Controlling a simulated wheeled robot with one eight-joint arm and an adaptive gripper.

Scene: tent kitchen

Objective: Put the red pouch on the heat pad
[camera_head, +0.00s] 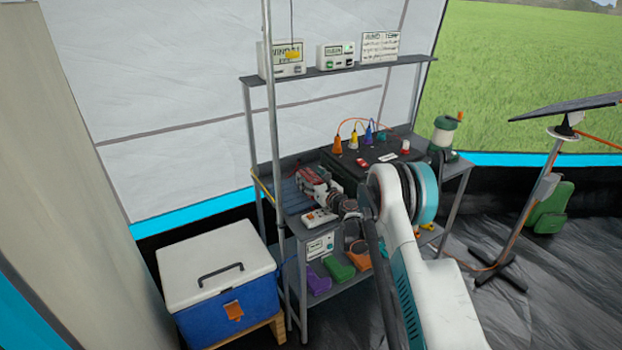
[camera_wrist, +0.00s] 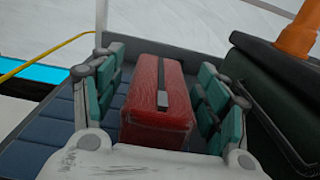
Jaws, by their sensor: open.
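The red pouch (camera_wrist: 150,100) stands between the two teal finger pads of my gripper (camera_wrist: 163,75) in the wrist view. It has a dark stripe with a grey tab along its top. The fingers are open, one on each side, with a narrow gap showing at the right. A blue ribbed pad (camera_wrist: 48,130), which looks like the heat pad, lies under and left of the pouch. The pouch's underside is hidden, so contact with the pad cannot be confirmed. In the head view my gripper (camera_head: 318,186) is over the bench's left end, largely covering the pouch.
A black case (camera_head: 350,170) with coloured plugs stands close right of the pad. A white power strip (camera_head: 319,217) lies at the bench's front edge. A shelf (camera_head: 340,68) with small boxes is above. A blue cooler (camera_head: 218,290) stands at the left.

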